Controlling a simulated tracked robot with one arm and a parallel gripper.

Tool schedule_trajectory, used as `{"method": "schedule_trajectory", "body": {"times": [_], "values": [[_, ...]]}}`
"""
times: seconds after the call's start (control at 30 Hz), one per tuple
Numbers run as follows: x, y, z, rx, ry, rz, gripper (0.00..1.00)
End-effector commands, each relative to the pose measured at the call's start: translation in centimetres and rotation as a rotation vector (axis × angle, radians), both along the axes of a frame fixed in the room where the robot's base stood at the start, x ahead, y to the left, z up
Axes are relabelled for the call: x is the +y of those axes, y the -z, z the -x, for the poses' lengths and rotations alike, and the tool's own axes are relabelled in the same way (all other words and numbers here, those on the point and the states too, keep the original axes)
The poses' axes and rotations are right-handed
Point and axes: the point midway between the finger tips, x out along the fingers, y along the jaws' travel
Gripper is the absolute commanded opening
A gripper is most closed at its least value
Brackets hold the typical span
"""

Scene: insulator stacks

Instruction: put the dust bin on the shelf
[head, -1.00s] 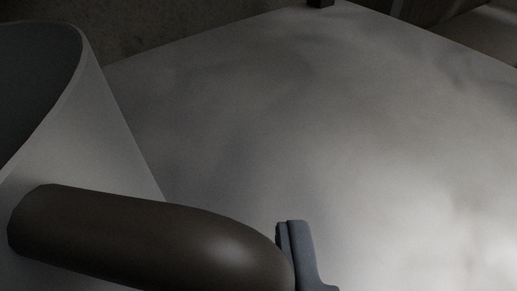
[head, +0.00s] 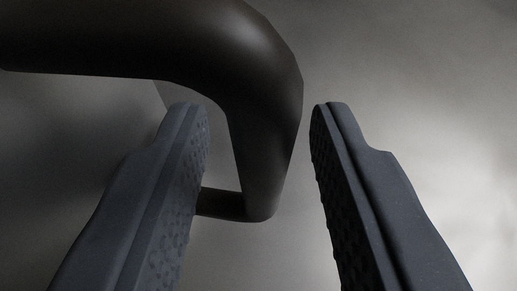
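The dust bin (head: 60,130) shows at the left as a grey wall, mostly out of view. Its thick dark handle (head: 265,130) comes in from the upper left, bends down and turns back left at the bottom. My gripper (head: 258,108) is open, with its two textured blue-grey fingers on either side of the handle's upright part. A gap shows between the handle and the right finger. The left finger covers part of the handle's lower bar; whether it touches cannot be told. The shelf cannot be made out.
A pale, smooth, mottled surface (head: 430,100) fills the background to the right and looks clear. No other objects show there.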

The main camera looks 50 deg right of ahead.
Motion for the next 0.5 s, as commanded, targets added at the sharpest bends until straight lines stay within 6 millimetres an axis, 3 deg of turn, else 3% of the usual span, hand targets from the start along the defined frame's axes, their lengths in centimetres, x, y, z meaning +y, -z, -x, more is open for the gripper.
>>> {"method": "schedule_trajectory", "body": {"times": [0.23, 0.5], "values": [[0.5, -0.4, 0.3, 0.000, -0.001, -0.001, 0.32], [3.9, -2.3, 3.1, 0.003, -0.005, -0.003, 0.32]]}}
